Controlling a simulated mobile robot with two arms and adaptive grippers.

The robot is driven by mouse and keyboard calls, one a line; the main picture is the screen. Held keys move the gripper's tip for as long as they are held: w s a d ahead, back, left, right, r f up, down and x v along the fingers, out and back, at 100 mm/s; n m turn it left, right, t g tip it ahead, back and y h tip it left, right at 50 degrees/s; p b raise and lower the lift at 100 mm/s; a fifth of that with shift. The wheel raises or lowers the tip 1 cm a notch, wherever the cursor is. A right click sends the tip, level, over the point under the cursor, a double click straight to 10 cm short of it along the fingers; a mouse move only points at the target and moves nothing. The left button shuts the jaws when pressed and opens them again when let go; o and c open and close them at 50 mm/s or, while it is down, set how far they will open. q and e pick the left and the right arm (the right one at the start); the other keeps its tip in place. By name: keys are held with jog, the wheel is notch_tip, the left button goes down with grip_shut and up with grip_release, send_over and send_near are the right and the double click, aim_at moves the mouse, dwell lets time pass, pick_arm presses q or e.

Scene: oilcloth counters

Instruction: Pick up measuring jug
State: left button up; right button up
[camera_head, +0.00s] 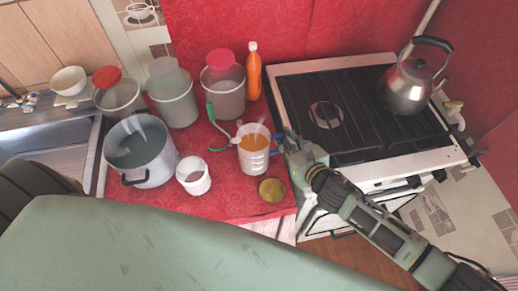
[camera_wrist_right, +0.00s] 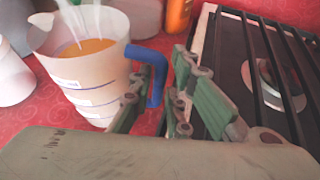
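The measuring jug (camera_head: 253,160) is a whitish translucent jug with orange contents, standing on the red counter left of the stove. In the right wrist view the jug (camera_wrist_right: 92,75) has measuring lines and a blue handle (camera_wrist_right: 155,72) on its right side. My right gripper (camera_head: 284,143) is at the jug's handle side. In the right wrist view its fingers (camera_wrist_right: 162,78) are apart, with the blue handle between them. I cannot tell whether either finger touches the handle. My left gripper is not in view.
A white cup (camera_head: 193,177), a large pot (camera_head: 140,153) and several lidded containers (camera_head: 224,95) stand left of and behind the jug. A yellowish round object (camera_head: 271,190) lies in front. An orange bottle (camera_head: 253,75) is behind. The stove (camera_head: 350,110) bears a kettle (camera_head: 408,85).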

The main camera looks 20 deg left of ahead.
jog(key=shift+w+a+f, duration=0.2)
jog(key=shift+w+a, duration=0.05)
jog(key=shift+a, duration=0.05)
grip_shut()
dwell(0.4)
jog(key=shift+a+r, duration=0.1)
jog(key=shift+r, duration=0.15)
